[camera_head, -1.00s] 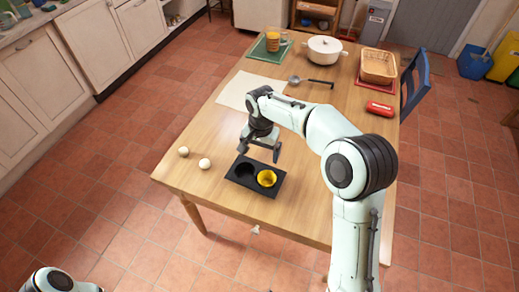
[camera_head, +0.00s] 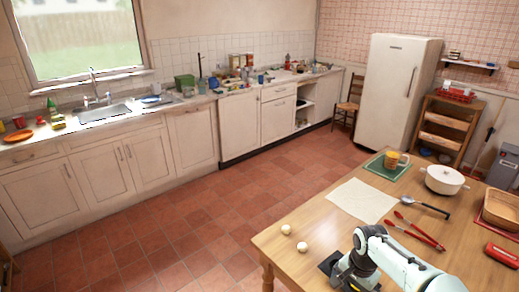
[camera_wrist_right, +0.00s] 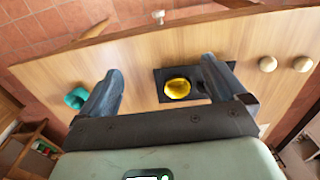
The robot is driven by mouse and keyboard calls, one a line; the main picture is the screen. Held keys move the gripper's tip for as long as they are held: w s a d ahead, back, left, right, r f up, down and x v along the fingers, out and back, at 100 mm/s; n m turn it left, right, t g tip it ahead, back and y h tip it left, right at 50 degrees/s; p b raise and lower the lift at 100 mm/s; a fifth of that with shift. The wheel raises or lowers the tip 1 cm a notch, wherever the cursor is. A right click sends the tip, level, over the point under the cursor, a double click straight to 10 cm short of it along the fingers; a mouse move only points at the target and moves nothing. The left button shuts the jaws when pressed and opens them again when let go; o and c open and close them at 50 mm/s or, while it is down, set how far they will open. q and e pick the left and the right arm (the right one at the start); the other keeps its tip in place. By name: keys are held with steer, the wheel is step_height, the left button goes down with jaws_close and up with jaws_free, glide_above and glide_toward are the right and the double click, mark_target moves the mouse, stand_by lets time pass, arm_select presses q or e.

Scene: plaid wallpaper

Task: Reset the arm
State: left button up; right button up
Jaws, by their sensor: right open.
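My right arm shows at the lower right of the head view, bent over the wooden table (camera_head: 300,235). In the right wrist view my right gripper (camera_wrist_right: 160,84) is open, its two dark fingers wide apart with nothing between them gripped. A black two-hole tray (camera_wrist_right: 160,74) with a yellow cup (camera_wrist_right: 178,88) lies on the table beyond the fingers, partly behind the right-hand finger. In the head view my arm and the picture edge hide most of that area. My left gripper is out of view.
Left floor is clear.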

steer(key=s+a+f+n+g+y, duration=0.1)
steer(key=s+a+f+n, duration=0.2)
steer(key=f, duration=0.8)
steer(key=s+a+f+n+y, duration=0.1)
steer(key=s+a+f, duration=0.3)
steer(key=f, duration=0.7)
steer(key=s+a+f, duration=0.2)
steer(key=s+f, duration=0.1)
steer(key=s, duration=0.5)
steer(key=s+a+f+n+y, duration=0.1)
steer(key=s+a+f, duration=0.1)
steer(key=s+f, duration=0.2)
steer(key=s+a+f+n, duration=0.1)
steer(key=s+f, duration=0.3)
steer(key=s, duration=0.7)
steer(key=shift+s+a+f+y, duration=0.25)
steer(key=shift+s+a+y, duration=0.05)
steer(key=shift+s+a, duration=0.1)
